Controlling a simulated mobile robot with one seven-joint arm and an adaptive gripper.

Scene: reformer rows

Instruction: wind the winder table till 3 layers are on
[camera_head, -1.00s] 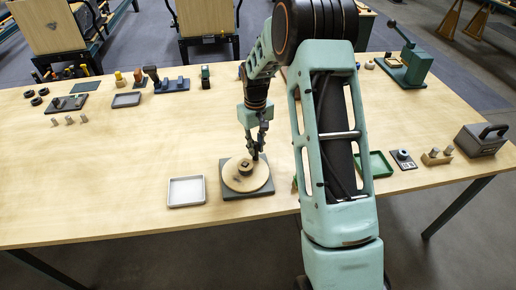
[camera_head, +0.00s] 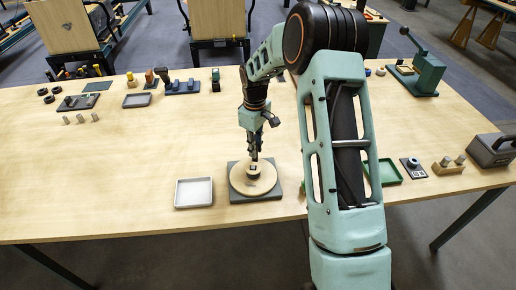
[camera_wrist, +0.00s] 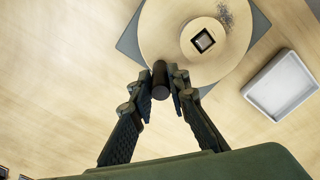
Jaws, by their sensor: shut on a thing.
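The winder table is a round pale wooden disc (camera_head: 240,182) on a square grey base (camera_head: 285,193), with a raised hub (camera_head: 253,173) that has a dark square centre. In the wrist view the disc (camera_wrist: 165,35) fills the top, and its hub (camera_wrist: 204,41) shows beside a patch of thin grey strands (camera_wrist: 227,17). My gripper (camera_head: 254,157) is at the disc's far side, behind the hub. In the wrist view my gripper (camera_wrist: 164,86) is shut on a dark upright knob (camera_wrist: 159,75) near the disc's edge. I cannot make out any layers.
A shallow light grey tray (camera_head: 194,192) stands just left of the base. A green tray (camera_head: 389,172) is right, partly behind my arm. A wooden block with pegs (camera_head: 448,166) and a grey case (camera_head: 490,150) sit farther right.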

